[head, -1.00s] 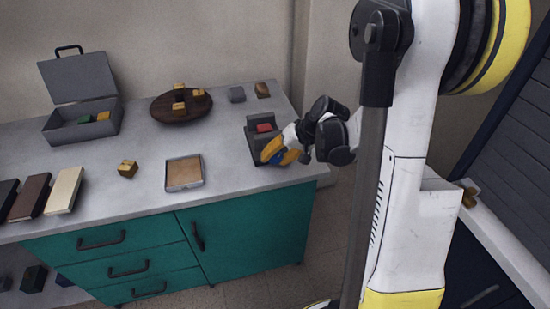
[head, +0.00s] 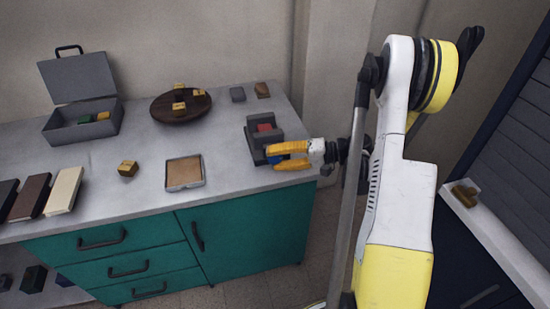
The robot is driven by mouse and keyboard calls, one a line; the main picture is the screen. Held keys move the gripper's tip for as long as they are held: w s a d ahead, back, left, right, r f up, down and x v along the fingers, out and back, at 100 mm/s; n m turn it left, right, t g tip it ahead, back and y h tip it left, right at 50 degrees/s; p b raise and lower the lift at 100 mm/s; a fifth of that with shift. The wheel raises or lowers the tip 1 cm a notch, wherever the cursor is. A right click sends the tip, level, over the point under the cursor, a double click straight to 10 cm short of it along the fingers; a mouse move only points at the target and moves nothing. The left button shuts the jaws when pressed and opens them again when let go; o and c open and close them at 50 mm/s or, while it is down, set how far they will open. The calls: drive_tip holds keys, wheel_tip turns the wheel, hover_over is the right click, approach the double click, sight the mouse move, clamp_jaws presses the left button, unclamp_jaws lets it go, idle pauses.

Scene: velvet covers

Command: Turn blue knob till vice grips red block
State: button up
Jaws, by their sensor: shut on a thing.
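The grey vice (head: 252,137) stands near the right end of the counter. The red block (head: 265,127) sits between its jaws; I cannot tell whether the jaws touch it. The blue knob (head: 272,159) is at the vice's front, partly hidden by my gripper (head: 272,155). My gripper reaches in from the right with its yellow fingers shut around the knob.
The grey counter (head: 140,200) holds a shallow tray (head: 184,187), a wooden block (head: 128,169), a round dark board (head: 160,110) with blocks, and an open grey case (head: 110,128). Several books lie at left. The counter's right edge is close to the vice.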

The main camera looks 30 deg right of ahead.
drive_tip(key=shift+t+y, duration=0.3)
idle(0.4)
drive_tip(key=o, duration=1.2)
